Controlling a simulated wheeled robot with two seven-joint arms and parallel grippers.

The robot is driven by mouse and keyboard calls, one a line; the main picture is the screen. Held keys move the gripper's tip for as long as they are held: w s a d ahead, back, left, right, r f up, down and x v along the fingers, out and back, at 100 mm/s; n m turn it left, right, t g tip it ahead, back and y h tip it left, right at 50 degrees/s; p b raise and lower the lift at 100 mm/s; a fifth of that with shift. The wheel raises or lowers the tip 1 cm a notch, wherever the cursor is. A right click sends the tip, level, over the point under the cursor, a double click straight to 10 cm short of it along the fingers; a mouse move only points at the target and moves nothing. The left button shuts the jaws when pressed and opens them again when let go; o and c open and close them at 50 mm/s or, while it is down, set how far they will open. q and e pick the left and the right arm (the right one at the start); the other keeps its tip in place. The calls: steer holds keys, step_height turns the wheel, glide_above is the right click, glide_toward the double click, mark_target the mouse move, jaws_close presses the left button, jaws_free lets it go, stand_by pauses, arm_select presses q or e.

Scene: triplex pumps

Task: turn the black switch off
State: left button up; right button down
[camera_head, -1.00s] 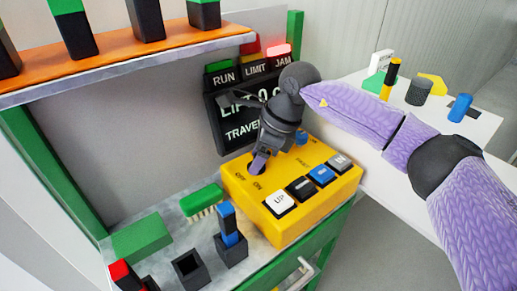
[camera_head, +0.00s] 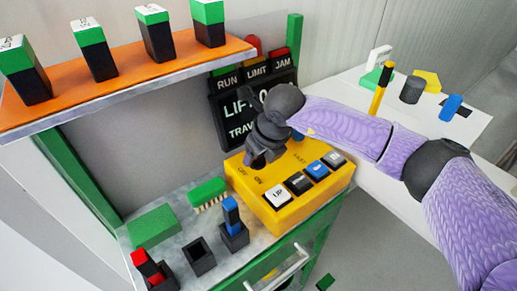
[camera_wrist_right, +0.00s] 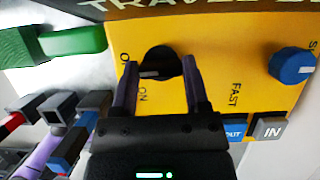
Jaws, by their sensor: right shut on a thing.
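The black switch (camera_wrist_right: 160,64) is a round knob with a pale mark, set in the yellow control box (camera_wrist_right: 225,50) beside the OFF and ON labels. In the right wrist view, the purple fingers of my right gripper (camera_wrist_right: 161,72) stand on either side of the knob and are shut on it. The pale mark lies on the label side, but I cannot tell which label it meets. In the head view, my right gripper (camera_head: 258,160) reaches down onto the yellow box (camera_head: 285,215) and hides most of the knob. My left gripper is not in view.
The box also has a blue knob (camera_wrist_right: 292,65) and several buttons, including a white UP button (camera_head: 278,196). A black display panel (camera_head: 235,110) stands behind. A green brush (camera_head: 208,190) and small holders are left of the box. An orange shelf (camera_head: 125,67) overhangs at upper left.

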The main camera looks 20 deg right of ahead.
steer(key=shift+r+m, duration=0.1)
steer(key=shift+m, duration=0.3)
steer(key=shift+c, duration=0.4)
jaws_free()
steer(key=p+v, duration=0.2)
steer(key=v, duration=0.8)
steer(key=shift+a, duration=0.15)
steer(key=shift+s, duration=0.1)
